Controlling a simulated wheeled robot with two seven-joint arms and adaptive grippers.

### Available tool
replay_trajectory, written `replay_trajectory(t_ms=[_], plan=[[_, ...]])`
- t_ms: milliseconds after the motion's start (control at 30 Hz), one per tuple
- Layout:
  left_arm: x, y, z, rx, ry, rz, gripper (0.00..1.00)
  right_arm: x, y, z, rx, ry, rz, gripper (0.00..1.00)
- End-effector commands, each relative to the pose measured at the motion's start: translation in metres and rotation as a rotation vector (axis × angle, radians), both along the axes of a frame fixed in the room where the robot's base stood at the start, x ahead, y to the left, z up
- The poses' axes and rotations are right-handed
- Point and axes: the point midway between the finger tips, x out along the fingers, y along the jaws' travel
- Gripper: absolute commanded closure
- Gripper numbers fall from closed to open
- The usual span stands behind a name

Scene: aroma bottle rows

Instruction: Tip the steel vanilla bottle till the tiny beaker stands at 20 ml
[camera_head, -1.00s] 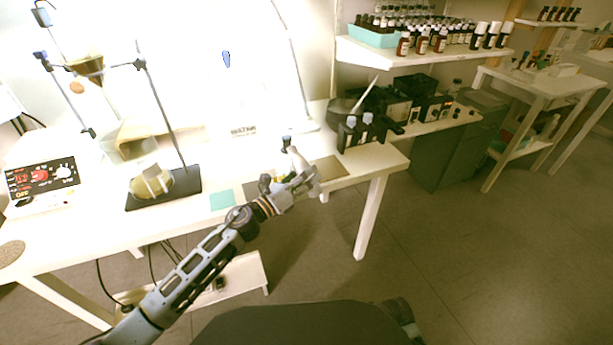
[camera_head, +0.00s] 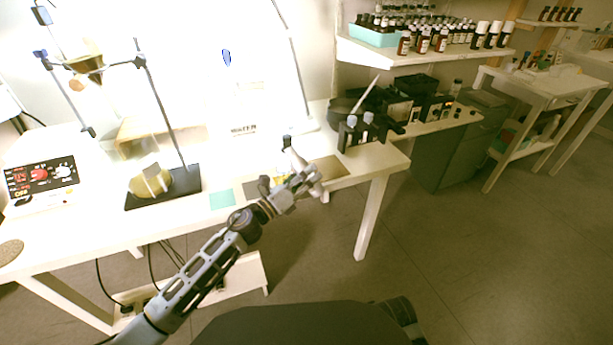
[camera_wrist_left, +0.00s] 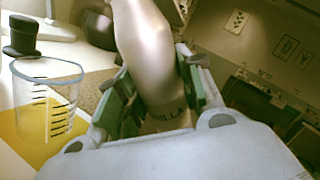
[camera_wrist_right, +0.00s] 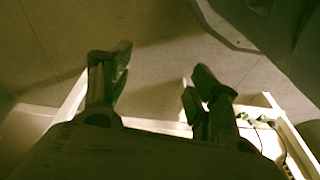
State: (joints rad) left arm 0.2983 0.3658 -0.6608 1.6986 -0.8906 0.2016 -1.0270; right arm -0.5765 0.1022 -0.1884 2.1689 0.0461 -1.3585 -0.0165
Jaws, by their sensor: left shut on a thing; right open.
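The steel vanilla bottle (camera_wrist_left: 146,50) is in my left gripper (camera_wrist_left: 155,105), with the letters "NILLA" showing low on its side. It leans in the left wrist view, and its mouth is out of that picture. In the head view the bottle (camera_head: 294,157) leans up and left from my left gripper (camera_head: 300,182) over the table. The tiny clear beaker (camera_wrist_left: 46,100) stands upright left of the bottle, with dark graduation marks; its liquid level cannot be told against the yellow surface behind. My right gripper (camera_wrist_right: 158,95) is open and empty, above the floor.
A black cap-like object (camera_wrist_left: 20,38) shows behind the beaker. In the head view, black bottles (camera_head: 357,130) stand to the right, and a teal mat (camera_head: 222,198) and a stand base (camera_head: 165,187) lie to the left. The table's front edge is near my left gripper.

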Motion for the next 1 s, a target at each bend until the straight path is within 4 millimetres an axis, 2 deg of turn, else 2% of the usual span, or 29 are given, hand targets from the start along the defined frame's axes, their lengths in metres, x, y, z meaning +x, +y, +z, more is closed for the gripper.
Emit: replay_trajectory(t_ms=[1000], plan=[[-0.0042,-0.0053,-0.0044,-0.126,0.099,0.000,0.93,0.0015,0.0018,0.0084,0.007,-0.017,0.002,0.39]])
